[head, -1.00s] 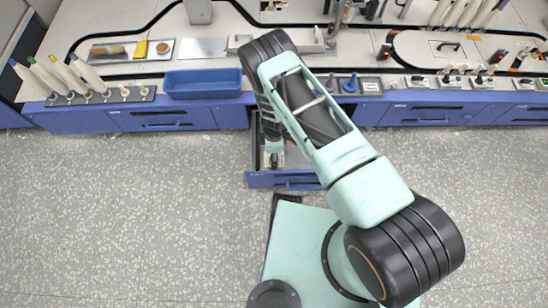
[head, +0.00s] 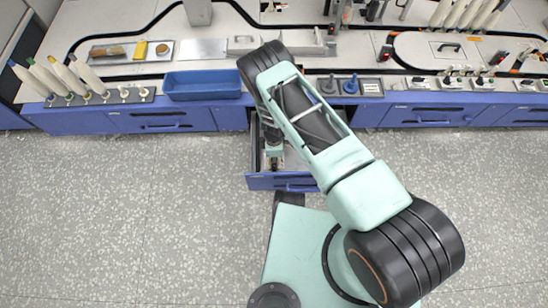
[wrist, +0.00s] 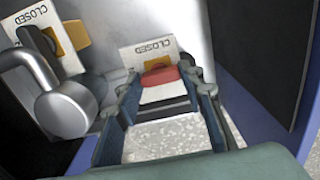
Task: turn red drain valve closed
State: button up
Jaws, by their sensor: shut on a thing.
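The red drain valve (wrist: 160,76) shows in the wrist view as a red handle between my fingertips, in front of a white plate marked CLOSED (wrist: 150,53) with a yellow-orange patch. My gripper (wrist: 164,82) is shut on the red handle, one finger at each side. Much of the valve body is hidden, and I cannot tell its exact angle. In the head view my gripper (head: 274,163) reaches down into an open blue drawer (head: 282,182) under the bench; the valve cannot be made out there.
A grey metal lever (wrist: 62,100) stands close left of my gripper, beside a second CLOSED plate (wrist: 45,35). Drawer walls are close at the right in the wrist view. A blue bin (head: 203,84) sits on the bench above. The floor either side is clear.

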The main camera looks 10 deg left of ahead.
jog(key=shift+m, duration=0.3)
jog(key=m+b, duration=0.2)
jog(key=m, duration=0.1)
jog(key=shift+f+m+b, duration=0.1)
jog(key=shift+m+b, duration=0.2)
jog(key=m+b, duration=0.2)
jog(key=m, duration=0.2)
jog(key=shift+m, duration=0.3)
jog(key=m+b, duration=0.1)
jog(key=m, duration=0.3)
jog(key=shift+m, duration=0.3)
jog(key=shift+m+b, duration=0.8)
jog(key=shift+m, duration=1.5)
jog(key=o, duration=1.2)
jog(key=shift+c, duration=0.2)
notch_tip(320, 180, up, 12)
